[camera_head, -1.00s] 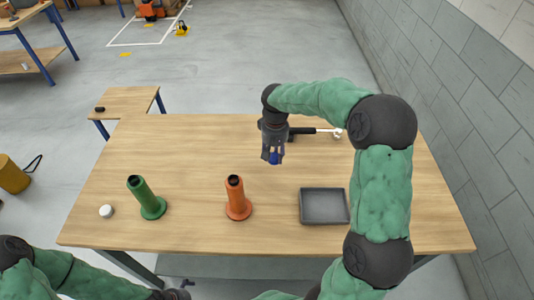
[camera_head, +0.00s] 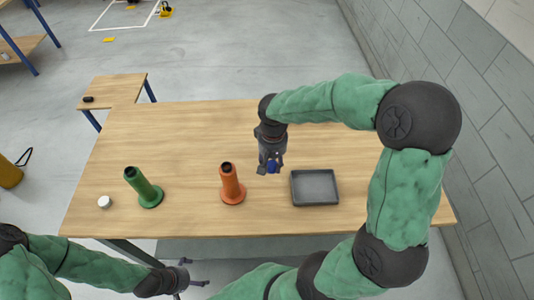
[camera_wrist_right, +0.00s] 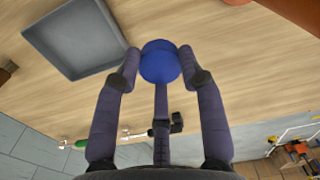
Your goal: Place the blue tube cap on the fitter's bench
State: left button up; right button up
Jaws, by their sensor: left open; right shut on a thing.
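The blue tube cap (camera_wrist_right: 160,65) is round and sits between the fingertips of my right gripper (camera_wrist_right: 160,58), which is shut on it. In the head view the cap (camera_head: 271,166) is a small blue spot, partly covered by the fingers. My right gripper (camera_head: 268,168) points down over the large wooden bench (camera_head: 190,125), left of the grey tray. A gap between cap and bench top is hard to judge. My left gripper (camera_head: 191,283) is open and empty, low in front of the bench's near edge.
On the bench stand a green tube (camera_head: 143,187), an orange tube (camera_head: 231,184), a white cap (camera_head: 104,202) and a grey tray (camera_head: 315,188). A small side table (camera_head: 112,90) stands behind left.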

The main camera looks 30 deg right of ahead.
jog(key=w+d+f, duration=0.3)
jog(key=w, duration=0.1)
jog(key=shift+w+d+b, duration=0.3)
jog(key=shift+w+b, duration=0.05)
jog(key=w+d+f, duration=0.2)
jog(key=f, duration=0.1)
jog(key=w+d+f+b, duration=0.1)
jog(key=w+f, duration=0.1)
jog(key=shift+f, duration=0.25)
jog(key=shift+w+d+f+b, duration=0.15)
jog(key=shift+f+b, duration=0.2)
jog(key=shift+f, duration=0.5)
jog(key=shift+w+d+f+b, duration=0.1)
jog(key=shift+f+b, duration=0.2)
jog(key=shift+f, duration=0.55)
jog(key=shift+f, duration=0.2)
jog(key=o, duration=1.1)
jog(key=shift+a, duration=0.1)
